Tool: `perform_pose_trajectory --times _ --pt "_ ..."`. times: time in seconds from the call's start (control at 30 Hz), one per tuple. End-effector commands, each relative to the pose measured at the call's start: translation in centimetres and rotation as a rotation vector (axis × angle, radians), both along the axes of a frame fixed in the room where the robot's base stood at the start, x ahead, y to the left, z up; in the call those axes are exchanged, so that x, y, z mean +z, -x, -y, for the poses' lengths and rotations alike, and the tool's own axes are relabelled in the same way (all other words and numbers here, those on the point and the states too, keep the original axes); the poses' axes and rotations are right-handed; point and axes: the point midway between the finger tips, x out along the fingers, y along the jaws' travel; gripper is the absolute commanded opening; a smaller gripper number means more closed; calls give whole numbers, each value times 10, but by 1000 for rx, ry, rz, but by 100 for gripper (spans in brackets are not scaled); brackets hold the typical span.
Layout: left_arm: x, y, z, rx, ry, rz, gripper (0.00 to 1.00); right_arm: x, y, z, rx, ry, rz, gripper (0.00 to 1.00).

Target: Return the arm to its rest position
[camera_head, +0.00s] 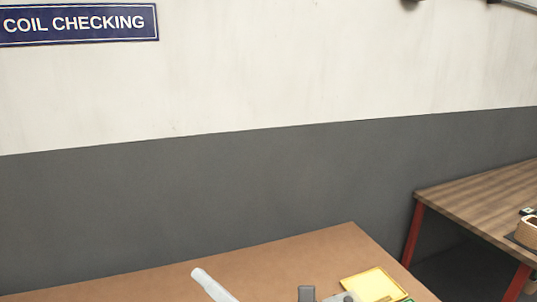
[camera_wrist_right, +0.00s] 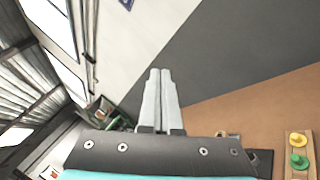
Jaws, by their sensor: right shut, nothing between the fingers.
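My right gripper (camera_head: 199,273) shows at the bottom of the head view as pale fingers pointing up and to the left, over the brown table (camera_head: 330,243). In the right wrist view the two pale fingers of the right gripper (camera_wrist_right: 160,72) lie side by side, shut, with nothing between them. They point towards the wall, clear of any object. The rest of the right arm is mostly below the head view's edge. My left gripper is not in view.
A yellow tray (camera_head: 366,285) lies near the brown table's right end. A wooden table (camera_head: 470,205) with red legs stands at the right. The wall (camera_head: 250,200) behind bears a sign (camera_head: 78,24). The right wrist view shows a board (camera_wrist_right: 298,140) with yellow and green pieces.

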Motion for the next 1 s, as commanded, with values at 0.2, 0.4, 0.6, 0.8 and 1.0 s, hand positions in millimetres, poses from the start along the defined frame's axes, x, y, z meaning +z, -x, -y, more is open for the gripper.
perform_pose_trajectory --times 0.2,0.4,0.6,0.8,1.0 --pt "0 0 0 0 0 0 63 -4 -39 96 -365 -483 -449 0" --pt "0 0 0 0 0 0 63 -67 -31 183 -695 -862 -872 0" --pt "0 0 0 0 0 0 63 -147 29 238 -1026 -1166 -1294 0" --pt "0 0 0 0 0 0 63 -196 105 256 -1289 -1336 -1613 0" --pt "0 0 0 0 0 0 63 -217 172 257 -1496 -1417 -1851 0"
